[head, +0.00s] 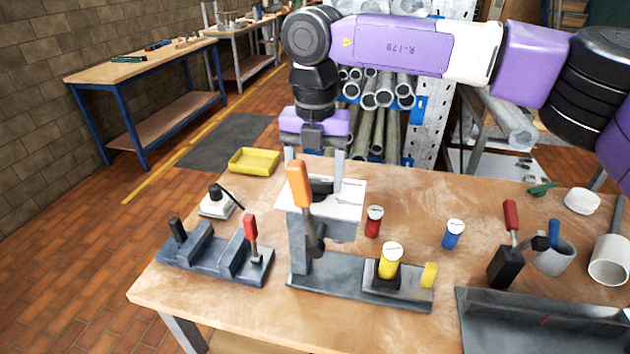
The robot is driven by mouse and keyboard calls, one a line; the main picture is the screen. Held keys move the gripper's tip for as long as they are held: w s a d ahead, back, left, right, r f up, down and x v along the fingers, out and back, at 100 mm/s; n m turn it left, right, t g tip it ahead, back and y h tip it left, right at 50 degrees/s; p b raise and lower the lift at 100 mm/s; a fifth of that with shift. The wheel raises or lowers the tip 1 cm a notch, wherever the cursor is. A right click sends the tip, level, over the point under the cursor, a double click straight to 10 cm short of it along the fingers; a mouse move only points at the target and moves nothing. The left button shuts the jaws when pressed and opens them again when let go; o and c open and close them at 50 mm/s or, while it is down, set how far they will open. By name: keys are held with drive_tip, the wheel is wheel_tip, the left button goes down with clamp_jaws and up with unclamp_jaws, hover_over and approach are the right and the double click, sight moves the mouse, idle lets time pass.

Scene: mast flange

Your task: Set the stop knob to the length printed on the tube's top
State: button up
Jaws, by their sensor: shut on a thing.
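My gripper (316,177) points down behind the orange-handled press (301,262), its fingers about a dark knob (321,187) on a pale plate with fine marks (349,201). It appears shut on this knob; the orange handle (299,184) partly hides the contact. The knob's setting is not readable. A yellow tube with a pale printed top (390,259) stands upright in the dark holder on the press base. The print is too small to read.
A dark fixture with a red handle (218,256) lies left of the press. A yellow tray (254,161) sits at the back left. A red-handled tool (508,240), grey cups (610,260) and a dark tray (546,322) crowd the right. Bare wood shows at front left.

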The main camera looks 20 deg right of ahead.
sight(315, 180)
drive_tip(key=shift+m, duration=0.5)
drive_tip(key=o, duration=1.4)
drive_tip(key=shift+c, duration=0.2)
wheel_tip(315, 180, up, 8)
drive_tip(key=shift+f+b, duration=0.1)
drive_tip(key=shift+b, duration=0.5)
